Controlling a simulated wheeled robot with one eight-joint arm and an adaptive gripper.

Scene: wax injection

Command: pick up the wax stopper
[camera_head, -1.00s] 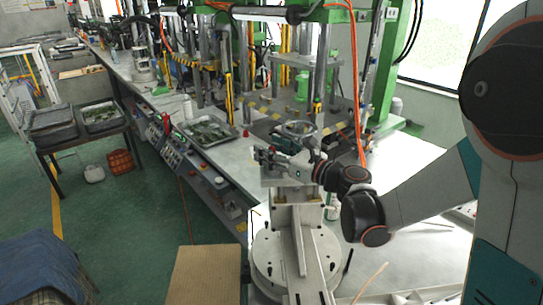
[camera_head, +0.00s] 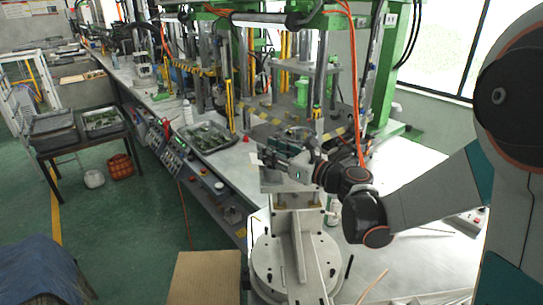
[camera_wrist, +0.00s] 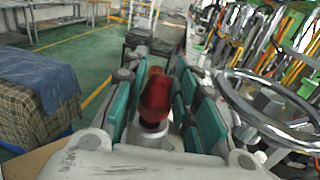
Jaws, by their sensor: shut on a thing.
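In the wrist view a dark red, rounded stopper (camera_wrist: 155,98), which I take for the wax stopper, stands upright between the teal-padded fingers of my gripper (camera_wrist: 158,84). A pale metal part (camera_wrist: 150,135) shows just below it. The jaws are closed on the stopper. In the head view my gripper (camera_head: 273,150) is over the front edge of the bench, above the grey fixture column. The stopper itself cannot be made out there.
A metal handwheel (camera_wrist: 268,108) is close on the right in the wrist view. A tray with green pieces (camera_head: 207,137) lies on the bench to the left. Press columns and hoses stand behind. A cloth-covered box (camera_head: 40,270) is at lower left, with open green floor beyond.

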